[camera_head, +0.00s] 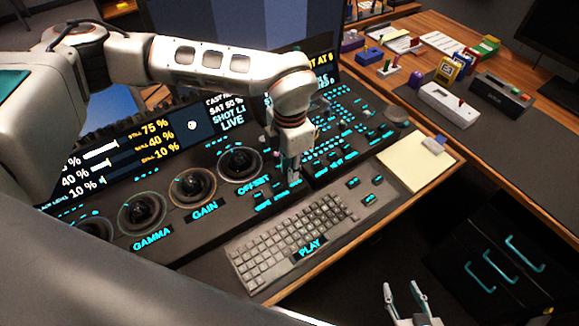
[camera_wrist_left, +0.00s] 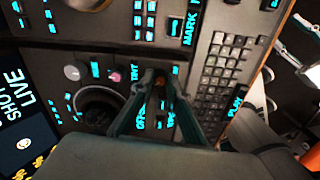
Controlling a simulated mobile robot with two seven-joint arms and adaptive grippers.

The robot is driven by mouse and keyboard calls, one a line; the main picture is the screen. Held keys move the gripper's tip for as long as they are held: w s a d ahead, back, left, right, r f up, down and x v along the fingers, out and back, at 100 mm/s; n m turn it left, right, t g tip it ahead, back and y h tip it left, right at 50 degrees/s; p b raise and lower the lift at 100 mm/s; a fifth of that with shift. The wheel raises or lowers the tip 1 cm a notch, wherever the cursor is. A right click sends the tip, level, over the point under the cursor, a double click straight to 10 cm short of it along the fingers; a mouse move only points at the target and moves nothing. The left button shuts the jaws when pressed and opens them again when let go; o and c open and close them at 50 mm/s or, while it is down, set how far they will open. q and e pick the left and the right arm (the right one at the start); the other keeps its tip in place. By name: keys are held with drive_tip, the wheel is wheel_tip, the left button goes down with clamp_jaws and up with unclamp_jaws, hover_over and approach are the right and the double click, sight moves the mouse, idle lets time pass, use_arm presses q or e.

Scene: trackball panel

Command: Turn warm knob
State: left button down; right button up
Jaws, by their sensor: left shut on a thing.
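My left gripper (camera_head: 293,172) points down at the panel, right of the OFFSET trackball. In the left wrist view its fingertips (camera_wrist_left: 160,78) are closed around a small orange-brown knob (camera_wrist_left: 160,86), which I take as the warm knob. It lies near the TINT label; its own label cannot be read, and the fingers hide most of it. In the head view the gripper hides the knob. My right gripper (camera_head: 406,291) is open and empty, low in front of the desk edge.
The GAIN trackball (camera_head: 193,185) and OFFSET trackball (camera_head: 240,162) lie left of the left gripper. A keyboard (camera_head: 290,235) is in front of it. A pale knob (camera_wrist_left: 72,72) and a pink knob (camera_wrist_left: 115,73) sit close by. A notepad (camera_head: 415,165) lies at right.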

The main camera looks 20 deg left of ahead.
idle(0.4)
use_arm(q)
drive_tip(key=c, duration=2.2)
unclamp_jaws()
drive_tip(key=shift+c, duration=0.2)
wheel_tip(320, 180, up, 12)
